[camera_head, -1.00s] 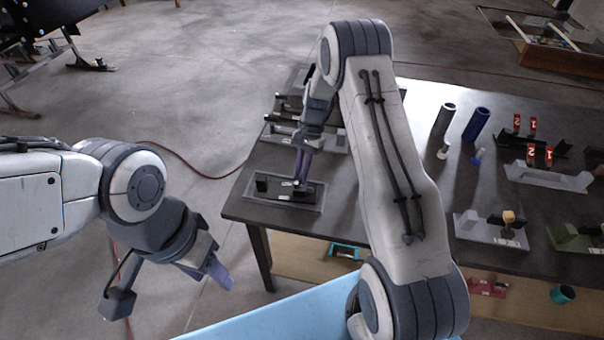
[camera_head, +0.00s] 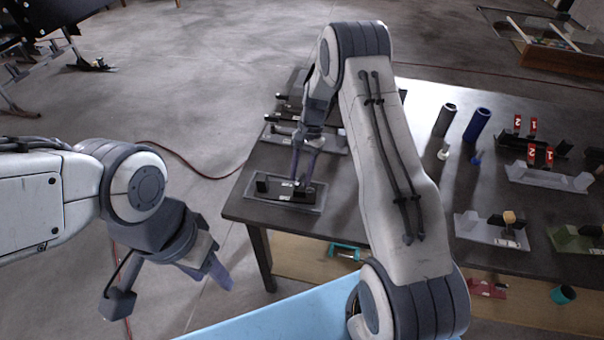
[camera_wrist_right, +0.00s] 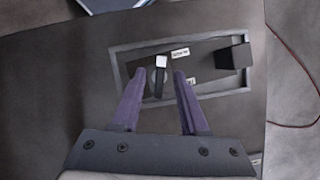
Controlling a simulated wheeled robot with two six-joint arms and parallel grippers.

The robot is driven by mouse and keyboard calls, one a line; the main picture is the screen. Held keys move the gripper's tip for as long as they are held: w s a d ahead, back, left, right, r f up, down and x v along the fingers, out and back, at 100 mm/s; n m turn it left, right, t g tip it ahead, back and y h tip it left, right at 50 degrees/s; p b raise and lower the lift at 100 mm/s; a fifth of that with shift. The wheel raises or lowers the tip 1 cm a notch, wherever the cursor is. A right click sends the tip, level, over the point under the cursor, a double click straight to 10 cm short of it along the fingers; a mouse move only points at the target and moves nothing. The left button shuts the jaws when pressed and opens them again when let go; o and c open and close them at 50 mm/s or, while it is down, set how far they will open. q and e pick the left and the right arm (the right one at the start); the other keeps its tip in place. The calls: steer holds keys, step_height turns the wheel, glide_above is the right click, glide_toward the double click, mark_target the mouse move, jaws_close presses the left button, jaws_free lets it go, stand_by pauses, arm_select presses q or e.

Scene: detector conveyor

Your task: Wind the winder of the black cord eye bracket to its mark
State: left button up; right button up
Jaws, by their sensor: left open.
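The black cord eye bracket (camera_head: 262,185) lies in a shallow grey tray at the near left corner of the table. In the right wrist view it shows a black block (camera_wrist_right: 234,57), small white labels and the winder (camera_wrist_right: 161,64), a dark lever with a pale end. My right gripper (camera_head: 302,180) is above the bracket, pointing down. In the wrist view its open fingers (camera_wrist_right: 160,73) stand either side of the winder, with gaps; I cannot tell their height over it. The mark cannot be made out. My left gripper (camera_head: 224,278) is open and empty, off the table at the left.
More trays with brackets (camera_head: 320,138) stand behind on the table (camera_head: 380,205). Two cylinders (camera_head: 477,123), red number tags (camera_head: 549,156) and other brackets (camera_head: 490,228) are to the right. A lower shelf (camera_head: 310,262) holds small items.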

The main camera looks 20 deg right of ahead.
steer(key=b+v, duration=0.2)
steer(key=v, duration=0.8)
steer(key=shift+r, duration=0.2)
steer(key=shift+d, duration=0.15)
